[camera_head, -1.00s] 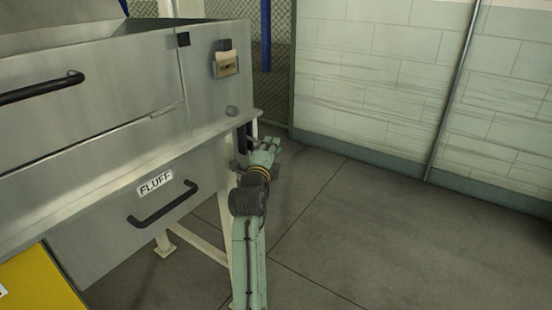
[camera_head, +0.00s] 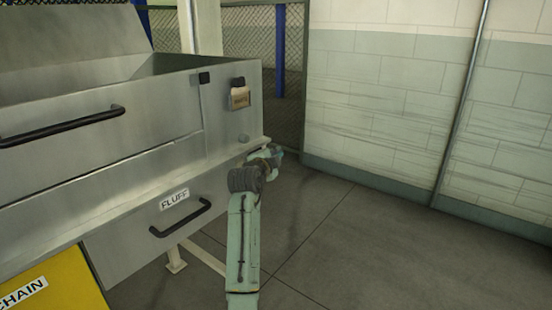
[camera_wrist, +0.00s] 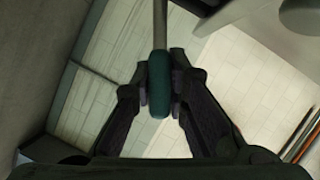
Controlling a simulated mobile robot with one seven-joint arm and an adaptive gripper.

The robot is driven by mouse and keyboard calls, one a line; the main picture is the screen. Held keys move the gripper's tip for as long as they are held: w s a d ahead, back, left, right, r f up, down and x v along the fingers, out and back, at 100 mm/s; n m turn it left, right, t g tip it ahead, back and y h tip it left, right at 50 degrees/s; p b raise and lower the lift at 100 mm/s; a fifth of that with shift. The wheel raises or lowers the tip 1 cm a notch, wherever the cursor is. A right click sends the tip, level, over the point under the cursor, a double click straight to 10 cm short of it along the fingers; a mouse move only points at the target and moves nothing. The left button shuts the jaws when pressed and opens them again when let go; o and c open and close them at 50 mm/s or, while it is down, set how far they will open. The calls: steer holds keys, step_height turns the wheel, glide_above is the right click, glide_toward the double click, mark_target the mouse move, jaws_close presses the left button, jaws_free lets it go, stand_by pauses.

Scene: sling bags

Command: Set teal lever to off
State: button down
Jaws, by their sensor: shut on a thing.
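The teal lever (camera_wrist: 158,95) shows in the wrist view as a dark teal, rounded grip on a thin grey rod that runs up out of the picture. My gripper (camera_wrist: 160,75) has one dark finger on each side of the grip and is shut on it. In the head view my gripper (camera_head: 270,157) is at the right-hand corner of the steel machine, below its ledge. The lever itself cannot be made out there, hidden by my arm and the machine's edge.
The steel machine (camera_head: 150,140) fills the left, with a FLUFF drawer (camera_head: 140,245) and a yellow panel (camera_head: 60,290) labelled CHAIN. A block wall (camera_head: 390,120) stands behind. The floor (camera_head: 370,235) at right is clear.

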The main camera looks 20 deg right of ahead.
steer(key=shift+w+r+n, duration=0.1)
steer(key=shift+r+n, duration=0.15)
steer(key=shift+n, duration=0.05)
steer(key=c, duration=1.6)
jaws_free()
steer(key=shift+o, duration=0.2)
steer(key=shift+a, duration=0.1)
steer(key=v, duration=1.2)
steer(key=shift+w+r, duration=0.1)
